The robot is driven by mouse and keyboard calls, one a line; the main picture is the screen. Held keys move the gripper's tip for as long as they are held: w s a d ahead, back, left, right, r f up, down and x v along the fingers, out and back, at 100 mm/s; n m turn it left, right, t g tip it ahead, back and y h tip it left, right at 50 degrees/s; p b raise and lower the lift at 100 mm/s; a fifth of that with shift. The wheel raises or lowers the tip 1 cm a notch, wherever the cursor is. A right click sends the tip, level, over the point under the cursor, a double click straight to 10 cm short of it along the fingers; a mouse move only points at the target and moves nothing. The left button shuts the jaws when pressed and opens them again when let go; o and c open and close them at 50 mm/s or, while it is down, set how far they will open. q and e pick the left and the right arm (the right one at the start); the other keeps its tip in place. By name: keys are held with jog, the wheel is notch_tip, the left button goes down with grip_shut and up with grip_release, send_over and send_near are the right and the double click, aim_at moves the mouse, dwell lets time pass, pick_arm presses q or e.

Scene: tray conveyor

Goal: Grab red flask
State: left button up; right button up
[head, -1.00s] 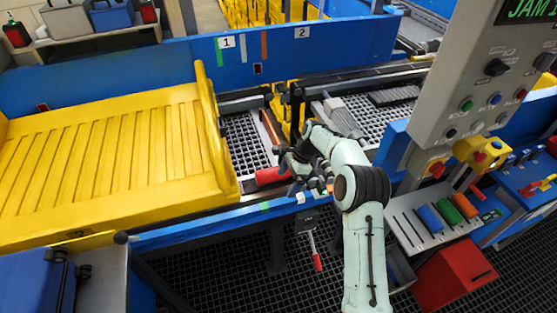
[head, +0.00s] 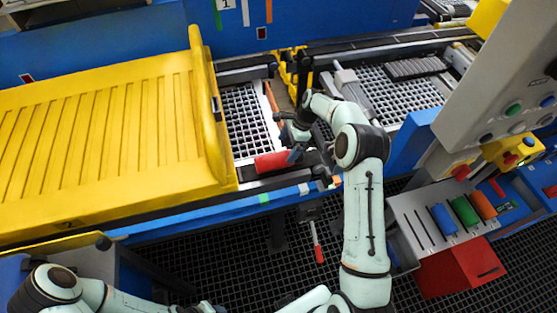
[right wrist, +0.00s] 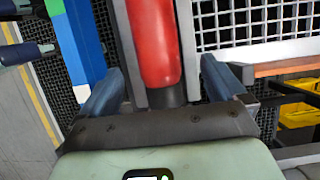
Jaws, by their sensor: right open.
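The red flask (head: 273,162) lies on its side at the front edge of the conveyor, beside the white grid. It also shows in the right wrist view (right wrist: 153,42), a red cylinder with a dark end pointing toward the gripper. My right gripper (head: 292,143) is at the flask's right end. In the right wrist view its two blue-grey fingers (right wrist: 160,85) are spread apart, one on each side of the flask's dark end, with gaps on both sides. My left arm shows at the bottom left of the head view, but its gripper is not visible.
A large yellow slatted tray (head: 110,140) with a raised rail stands left of the flask. The blue conveyor edge (head: 230,207) runs in front. A grey control panel (head: 500,100) and a slotted box (head: 440,215) stand at the right.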

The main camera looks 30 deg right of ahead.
aim_at(282, 155)
jog(key=x, duration=0.2)
jog(key=shift+w+a+f, duration=0.1)
jog(key=shift+f, duration=0.2)
jog(key=x, duration=0.4)
jog(key=shift+s+a, duration=0.25)
jog(key=shift+w+a+f, duration=0.1)
jog(key=shift+f, duration=0.25)
jog(key=shift+c, duration=0.3)
jog(key=c, duration=1)
jog(key=shift+c, duration=1.2)
jog(key=shift+r, duration=0.15)
